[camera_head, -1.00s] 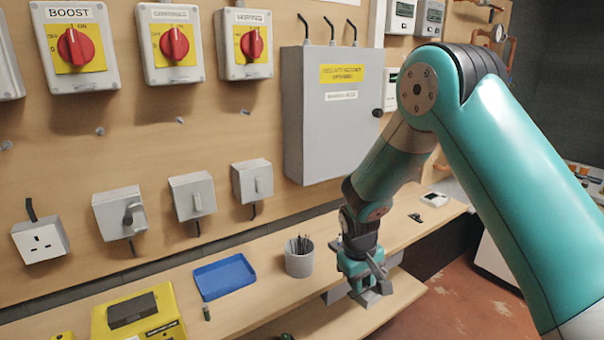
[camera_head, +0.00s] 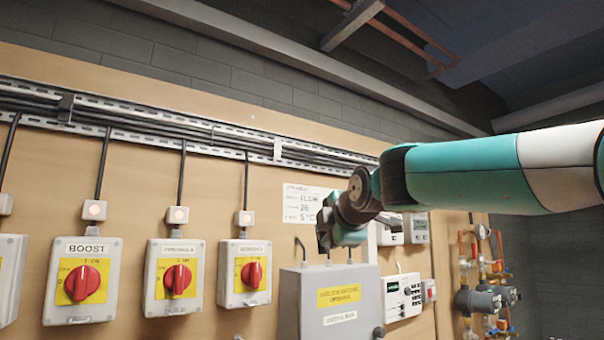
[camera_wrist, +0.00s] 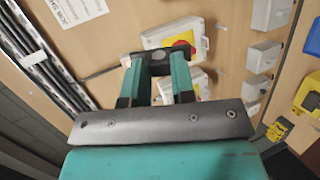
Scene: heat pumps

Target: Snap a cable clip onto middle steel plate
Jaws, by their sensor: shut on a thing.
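My gripper (camera_head: 326,226) is raised in front of the board, above the grey enclosure, in the head view. In the wrist view my gripper (camera_wrist: 155,75) is shut on a small dark piece (camera_wrist: 158,56) between its fingertips, seemingly the cable clip; its shape is partly hidden. The slotted cable tray (camera_head: 150,122) crosses the board with black cables along it. A pale steel plate (camera_head: 278,149) crosses the tray, left of and above my gripper, apart from it. A dark piece (camera_head: 65,106) sits across the tray farther left. I cannot tell for certain which plate is the middle one.
Several red rotary switches, one marked BOOST (camera_head: 82,284), hang below the tray, with cables rising from them. The grey enclosure (camera_head: 333,305) stands out from the board under my gripper. A white notice (camera_head: 303,204) is just left of it. Pipework (camera_head: 490,290) is at far right.

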